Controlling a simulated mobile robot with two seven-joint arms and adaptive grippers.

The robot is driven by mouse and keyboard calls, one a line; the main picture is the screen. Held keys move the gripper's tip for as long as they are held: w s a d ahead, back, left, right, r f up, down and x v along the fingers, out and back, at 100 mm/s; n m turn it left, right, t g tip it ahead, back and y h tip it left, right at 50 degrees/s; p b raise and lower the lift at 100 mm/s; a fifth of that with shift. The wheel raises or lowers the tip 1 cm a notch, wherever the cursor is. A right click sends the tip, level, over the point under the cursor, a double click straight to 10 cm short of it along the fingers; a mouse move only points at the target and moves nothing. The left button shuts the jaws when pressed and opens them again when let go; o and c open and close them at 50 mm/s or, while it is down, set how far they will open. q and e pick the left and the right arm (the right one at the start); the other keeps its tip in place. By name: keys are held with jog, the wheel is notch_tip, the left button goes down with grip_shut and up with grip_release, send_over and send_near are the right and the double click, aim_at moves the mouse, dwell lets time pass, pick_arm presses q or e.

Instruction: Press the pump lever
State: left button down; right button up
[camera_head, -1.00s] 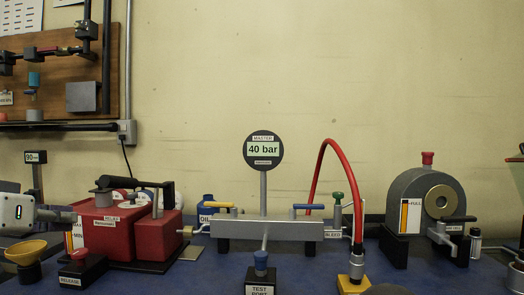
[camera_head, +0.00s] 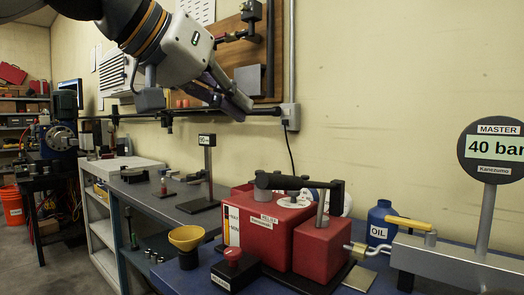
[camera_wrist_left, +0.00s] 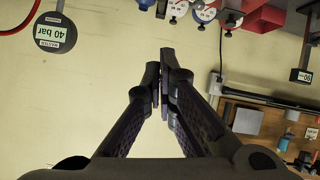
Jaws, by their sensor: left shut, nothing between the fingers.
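The red pump (camera_head: 275,235) sits on the blue bench in the head view. Its black lever (camera_head: 325,185) runs level across the top, above a silver rod. My left gripper (camera_head: 240,106) is raised above and left of the pump, well apart from the lever, in front of the wall board. In the left wrist view its fingers (camera_wrist_left: 163,62) are together with nothing between them. Part of the red pump (camera_wrist_left: 265,18) shows at the top of that view. My right gripper is not in view.
The round 40 bar gauge (camera_head: 492,150) stands at the right on a post. A yellow funnel (camera_head: 186,238) and a red release button (camera_head: 233,254) are in front of the pump. A blue oil bottle (camera_head: 381,222) stands behind the pipe. A small display post (camera_head: 208,165) stands left.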

pick_arm(q)
jog(key=x, duration=1)
jog(key=shift+s, duration=0.15)
jog(key=f, duration=0.1)
jog(key=s+f, duration=0.1)
jog(key=shift+f, duration=0.3)
jog(key=shift+s+f, duration=0.2)
jog(key=shift+f, duration=0.35)
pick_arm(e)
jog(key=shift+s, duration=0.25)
